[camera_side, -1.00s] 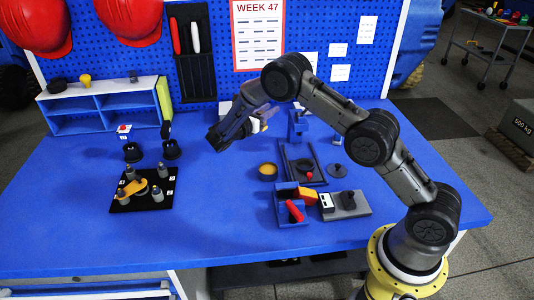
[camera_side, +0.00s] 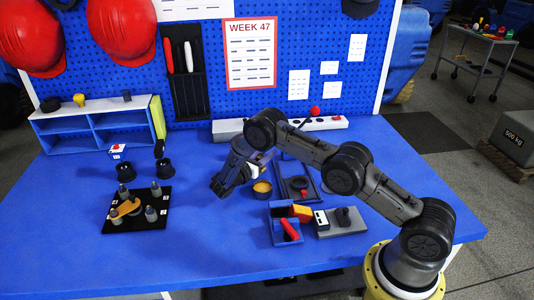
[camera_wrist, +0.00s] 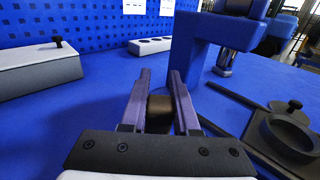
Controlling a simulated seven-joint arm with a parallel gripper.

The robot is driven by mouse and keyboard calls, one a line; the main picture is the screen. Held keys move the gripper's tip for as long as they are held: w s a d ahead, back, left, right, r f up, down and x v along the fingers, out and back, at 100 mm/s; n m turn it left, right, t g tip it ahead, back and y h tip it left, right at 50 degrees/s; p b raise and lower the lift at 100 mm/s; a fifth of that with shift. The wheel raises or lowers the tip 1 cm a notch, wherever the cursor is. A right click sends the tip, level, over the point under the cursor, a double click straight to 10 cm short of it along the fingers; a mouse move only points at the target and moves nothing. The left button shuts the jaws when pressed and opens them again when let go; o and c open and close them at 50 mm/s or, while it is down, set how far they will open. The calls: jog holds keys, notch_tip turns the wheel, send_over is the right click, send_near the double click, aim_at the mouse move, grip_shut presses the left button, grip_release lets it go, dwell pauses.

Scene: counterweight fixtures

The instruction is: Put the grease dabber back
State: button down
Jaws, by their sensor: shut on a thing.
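My gripper (camera_wrist: 160,85) points toward the pegboard in the wrist view, its two fingers closed on a small brown block-like piece (camera_wrist: 160,112). This piece is likely part of the grease dabber; the rest of it is hidden. In the side view my gripper (camera_side: 260,158) is above the table, left of the middle fixtures, and its grip is too small to make out. A round yellow-brown tin (camera_side: 262,189) stands on the table just below it in that picture. I cannot tell its contents.
A blue press frame (camera_wrist: 190,60) stands close on the right in the wrist view, with a dark ring fixture (camera_wrist: 290,132) before it. A grey box (camera_wrist: 35,72) is at left. A black plate with pegs (camera_side: 138,222) lies left; the table between is clear.

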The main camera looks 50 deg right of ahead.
jog(key=shift+f, duration=0.1)
jog(key=c, duration=0.7)
grip_release()
jog(key=shift+o, duration=0.2)
